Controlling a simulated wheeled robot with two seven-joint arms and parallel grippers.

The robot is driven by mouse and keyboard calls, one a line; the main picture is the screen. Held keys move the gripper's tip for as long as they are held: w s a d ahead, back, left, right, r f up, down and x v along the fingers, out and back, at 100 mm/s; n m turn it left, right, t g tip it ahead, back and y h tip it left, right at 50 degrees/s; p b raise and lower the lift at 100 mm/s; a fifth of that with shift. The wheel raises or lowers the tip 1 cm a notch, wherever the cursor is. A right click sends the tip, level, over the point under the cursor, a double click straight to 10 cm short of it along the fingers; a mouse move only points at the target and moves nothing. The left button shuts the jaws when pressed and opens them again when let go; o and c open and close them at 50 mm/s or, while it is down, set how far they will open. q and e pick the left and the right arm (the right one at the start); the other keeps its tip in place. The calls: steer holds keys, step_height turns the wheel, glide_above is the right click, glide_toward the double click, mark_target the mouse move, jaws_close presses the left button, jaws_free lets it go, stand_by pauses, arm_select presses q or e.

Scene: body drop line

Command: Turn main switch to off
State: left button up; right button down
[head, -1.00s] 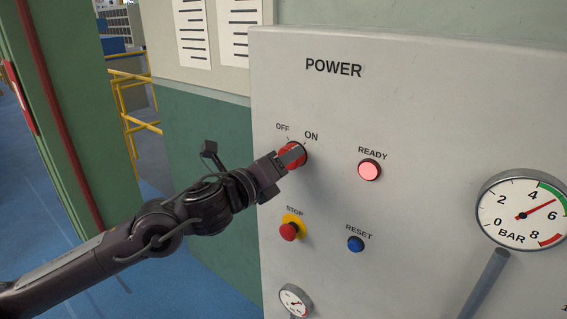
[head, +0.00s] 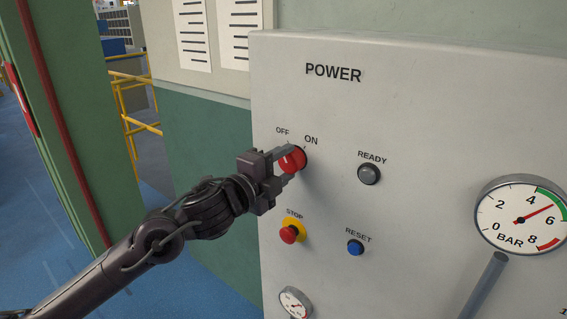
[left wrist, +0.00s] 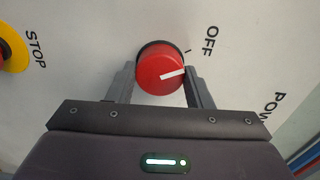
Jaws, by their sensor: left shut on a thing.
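The main switch is a round red knob (head: 293,160) under the OFF and ON marks on the grey POWER panel. My left gripper (head: 284,166) is shut on it, one finger on each side. In the left wrist view the knob (left wrist: 158,70) sits between the two fingers (left wrist: 160,88). Its white pointer line there points roughly toward the OFF mark. The READY lamp (head: 369,174) is grey and unlit. My right gripper is not in view.
Below the switch are the red STOP button (head: 288,234) on a yellow ring and the blue RESET button (head: 355,247). A large pressure gauge (head: 520,218) with a pipe is at right, and a small gauge (head: 295,301) is low down. Yellow railings (head: 125,95) stand behind at left.

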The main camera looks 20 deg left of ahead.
arm_select(q)
steer(key=shift+n, duration=0.6)
steer(key=o, duration=1)
steer(key=b+v, duration=0.3)
steer(key=v, duration=0.4)
steer(key=shift+s+a, duration=0.15)
steer(key=shift+s, duration=0.2)
